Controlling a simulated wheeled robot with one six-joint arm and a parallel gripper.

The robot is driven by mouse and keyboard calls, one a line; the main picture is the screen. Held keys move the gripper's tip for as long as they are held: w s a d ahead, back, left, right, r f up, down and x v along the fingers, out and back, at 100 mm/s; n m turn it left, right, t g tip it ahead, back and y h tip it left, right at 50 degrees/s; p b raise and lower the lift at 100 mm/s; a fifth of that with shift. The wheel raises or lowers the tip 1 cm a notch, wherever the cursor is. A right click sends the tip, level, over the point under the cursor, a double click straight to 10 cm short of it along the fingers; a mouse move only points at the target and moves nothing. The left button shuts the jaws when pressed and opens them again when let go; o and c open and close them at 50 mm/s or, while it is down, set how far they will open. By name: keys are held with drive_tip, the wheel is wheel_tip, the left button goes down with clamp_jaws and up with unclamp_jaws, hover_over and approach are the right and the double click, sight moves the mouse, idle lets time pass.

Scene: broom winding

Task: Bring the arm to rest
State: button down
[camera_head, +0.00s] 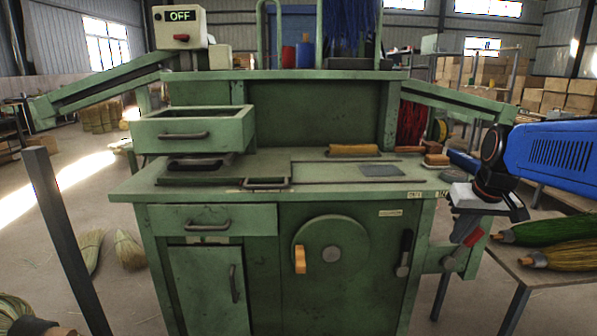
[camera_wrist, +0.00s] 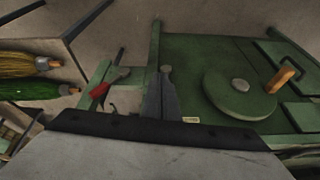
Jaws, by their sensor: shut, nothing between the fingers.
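My blue arm (camera_head: 550,150) reaches in from the right edge in the head view, bent down at a black wrist joint. My gripper (camera_head: 487,211) hangs below that joint, pointing down at the machine's right side, shut and empty. Its fingertips are hard to make out. The green machine (camera_head: 330,190) stands left of my gripper. A red-handled lever (camera_head: 474,238) on its right side is close below my gripper; it also shows in the wrist view (camera_wrist: 100,90). I cannot tell whether they touch.
A wheel (camera_head: 331,252) with an orange handle (camera_head: 300,259) and a black lever (camera_head: 405,248) are on the machine's front. A side table (camera_head: 550,272) at right holds green and yellow brooms. A dark post (camera_head: 65,240) stands at left. The control box (camera_head: 180,28) reads OFF.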

drive_tip(key=s+a+f, duration=0.3)
drive_tip(key=s, duration=0.4)
drive_tip(key=s+a+f, duration=0.3)
drive_tip(key=s+f, duration=0.1)
drive_tip(key=s, duration=0.3)
drive_tip(key=s+a+f+n, duration=0.1)
drive_tip(key=s+a+f, duration=0.2)
drive_tip(key=s, duration=0.4)
drive_tip(key=shift+s+a+f, duration=0.15)
